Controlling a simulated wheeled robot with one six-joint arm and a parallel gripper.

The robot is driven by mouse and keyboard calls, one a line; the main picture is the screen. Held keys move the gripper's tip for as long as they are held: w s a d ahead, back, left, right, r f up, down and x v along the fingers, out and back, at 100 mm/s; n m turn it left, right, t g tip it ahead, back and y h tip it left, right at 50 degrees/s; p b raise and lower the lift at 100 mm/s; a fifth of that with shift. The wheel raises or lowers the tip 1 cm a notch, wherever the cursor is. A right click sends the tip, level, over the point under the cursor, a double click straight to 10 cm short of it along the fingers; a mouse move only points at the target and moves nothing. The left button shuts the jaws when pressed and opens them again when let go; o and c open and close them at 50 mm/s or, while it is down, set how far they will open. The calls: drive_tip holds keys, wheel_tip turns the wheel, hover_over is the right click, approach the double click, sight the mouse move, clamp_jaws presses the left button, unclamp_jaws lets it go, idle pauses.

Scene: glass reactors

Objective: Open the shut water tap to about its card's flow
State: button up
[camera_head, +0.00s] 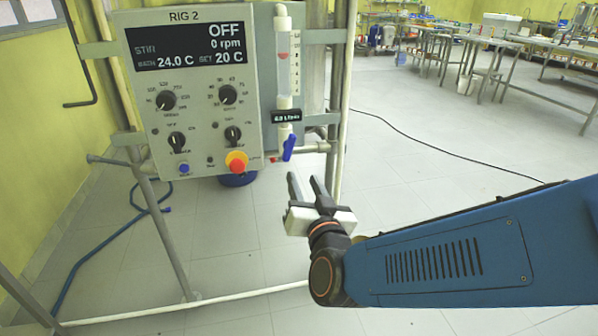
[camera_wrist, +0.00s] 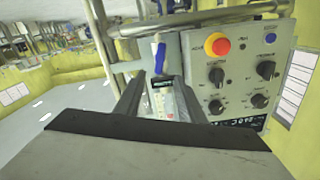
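The blue tap handle (camera_head: 289,147) is below the flow tube (camera_head: 284,75) at the panel's right edge. It points down with a slight tilt; it also shows in the wrist view (camera_wrist: 160,57). A small black plate (camera_head: 287,115) above it reads what looks like "6.0 L/min", the first digit unclear. A red mark shows high in the tube; I cannot tell whether it is the float. My gripper (camera_head: 305,178) is below and right of the handle in the head view, fingers apart and empty. In the wrist view the handle appears beyond the fingertips (camera_wrist: 160,80), apart from them.
The RIG 2 control panel (camera_head: 200,60) has knobs and a red-and-yellow button (camera_head: 237,161) left of the tap. Its display reads OFF, 0 rpm. A metal pipe (camera_head: 312,148) and an upright post stand to the tap's right. Open floor (camera_head: 430,210) lies further right.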

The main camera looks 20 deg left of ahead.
drive_tip(key=shift+v, duration=1.2)
